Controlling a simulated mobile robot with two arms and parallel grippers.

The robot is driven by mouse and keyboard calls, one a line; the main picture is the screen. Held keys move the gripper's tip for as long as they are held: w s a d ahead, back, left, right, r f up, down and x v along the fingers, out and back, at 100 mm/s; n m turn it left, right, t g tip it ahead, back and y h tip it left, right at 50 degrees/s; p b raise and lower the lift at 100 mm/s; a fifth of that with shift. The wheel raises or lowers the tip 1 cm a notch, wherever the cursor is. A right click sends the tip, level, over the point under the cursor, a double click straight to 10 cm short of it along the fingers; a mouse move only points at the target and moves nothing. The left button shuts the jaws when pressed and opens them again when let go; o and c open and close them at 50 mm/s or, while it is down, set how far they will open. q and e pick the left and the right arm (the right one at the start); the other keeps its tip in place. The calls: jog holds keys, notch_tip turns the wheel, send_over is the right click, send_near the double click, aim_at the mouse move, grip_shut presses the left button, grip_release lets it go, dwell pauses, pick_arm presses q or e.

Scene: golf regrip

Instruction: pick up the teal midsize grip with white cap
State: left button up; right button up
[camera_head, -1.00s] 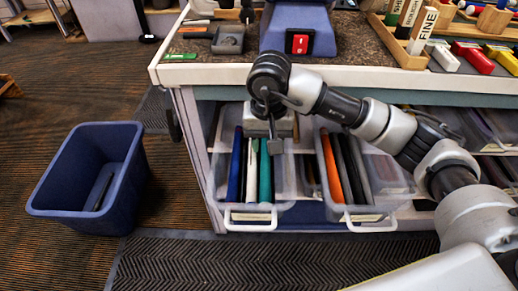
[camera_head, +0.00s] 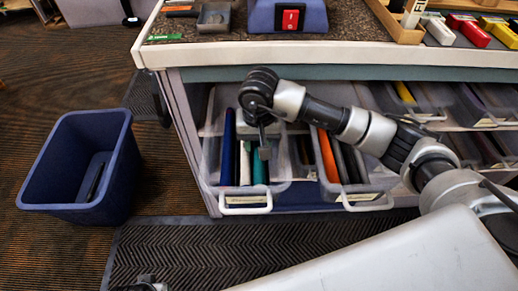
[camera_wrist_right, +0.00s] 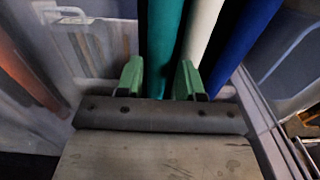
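The teal grip (camera_head: 259,170) lies in the left clear bin (camera_head: 212,178) of the open shelf, beside a white grip (camera_head: 245,165) and dark blue grips (camera_head: 227,150). No white cap on it can be made out. My right gripper (camera_head: 264,150) is over this bin. In the right wrist view its green fingertips (camera_wrist_right: 159,78) are spread, with the teal grip (camera_wrist_right: 160,40) running between them and the white grip (camera_wrist_right: 202,25) close to the right finger. Contact cannot be told. A small dark part at the bottom edge of the head view may belong to my left arm.
A second bin (camera_head: 376,187) with orange and dark grips stands to the right. The counter (camera_head: 380,48) overhangs the bins. A blue waste bin (camera_head: 70,130) stands on the floor at left. More bins fill the shelf's right side.

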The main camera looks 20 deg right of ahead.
pick_arm(q)
jog(key=shift+s, duration=0.1)
pick_arm(e)
jog(key=shift+s+d+f, duration=0.1)
jog(key=shift+s+f, duration=0.1)
jog(key=shift+f, duration=0.3)
jog(key=shift+s+f, duration=0.2)
jog(key=shift+f, duration=0.25)
pick_arm(q)
jog(key=shift+f, duration=0.1)
pick_arm(e)
jog(key=c, duration=0.7)
jog(key=shift+o, duration=0.2)
jog(key=shift+r, duration=0.25)
jog(key=r, duration=0.6)
jog(key=r+p, duration=0.1)
jog(key=r, duration=0.2)
jog(key=shift+w, duration=0.3)
pick_arm(q)
notch_tip(320, 180, down, 3)
jog(key=shift+a+f, duration=0.1)
jog(key=shift+f, duration=0.1)
pick_arm(e)
jog(key=shift+r, duration=0.4)
pick_arm(q)
jog(key=shift+r, duration=0.1)
pick_arm(e)
jog(key=shift+r, duration=0.1)
